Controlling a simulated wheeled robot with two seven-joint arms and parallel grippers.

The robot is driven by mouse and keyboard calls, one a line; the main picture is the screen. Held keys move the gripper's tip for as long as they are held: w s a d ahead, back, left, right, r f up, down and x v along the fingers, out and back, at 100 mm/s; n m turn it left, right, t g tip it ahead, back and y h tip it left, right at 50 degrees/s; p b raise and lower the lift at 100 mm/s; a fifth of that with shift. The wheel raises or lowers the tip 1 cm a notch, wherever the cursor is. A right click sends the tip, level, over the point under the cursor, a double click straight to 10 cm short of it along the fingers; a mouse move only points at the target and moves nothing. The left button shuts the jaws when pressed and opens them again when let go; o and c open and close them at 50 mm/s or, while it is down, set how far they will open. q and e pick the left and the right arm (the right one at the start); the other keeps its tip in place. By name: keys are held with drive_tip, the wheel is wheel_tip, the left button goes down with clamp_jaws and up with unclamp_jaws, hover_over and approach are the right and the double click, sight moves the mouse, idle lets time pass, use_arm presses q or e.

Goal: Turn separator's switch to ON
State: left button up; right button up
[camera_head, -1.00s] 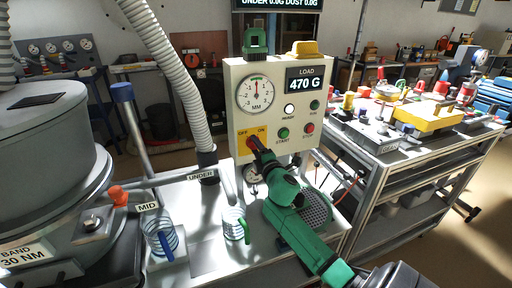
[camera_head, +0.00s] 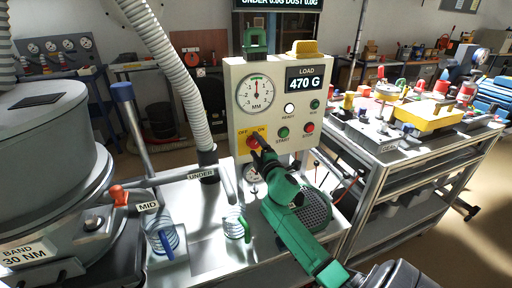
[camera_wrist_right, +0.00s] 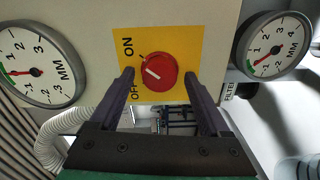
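The switch is a round red knob (camera_head: 254,142) on a yellow plate marked OFF at left and ON at right, low on the front of the cream control box (camera_head: 278,78). In the right wrist view the knob (camera_wrist_right: 161,72) shows a short white line pointing between the sideways words OFF and ON. My right gripper (camera_head: 262,147) is in front of the knob, partly covering it in the head view. Its dark fingers (camera_wrist_right: 159,76) are open, one on each side of the knob, with a visible gap to each. My left gripper is not in view.
A dial (camera_head: 255,93) and a LOAD display reading 470 G (camera_head: 305,78) sit above the switch. A green START button (camera_head: 283,132) and red STOP button (camera_head: 309,128) are close at right. A ribbed hose (camera_head: 183,85) hangs at left. A lower gauge (camera_wrist_right: 272,46) is near the fingers.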

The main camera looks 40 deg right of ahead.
drive_tip(key=shift+s, duration=0.1)
drive_tip(key=v, duration=1.4)
drive_tip(key=shift+s+b, duration=0.2)
drive_tip(key=shift+b, duration=0.15)
drive_tip(key=shift+a, duration=0.15)
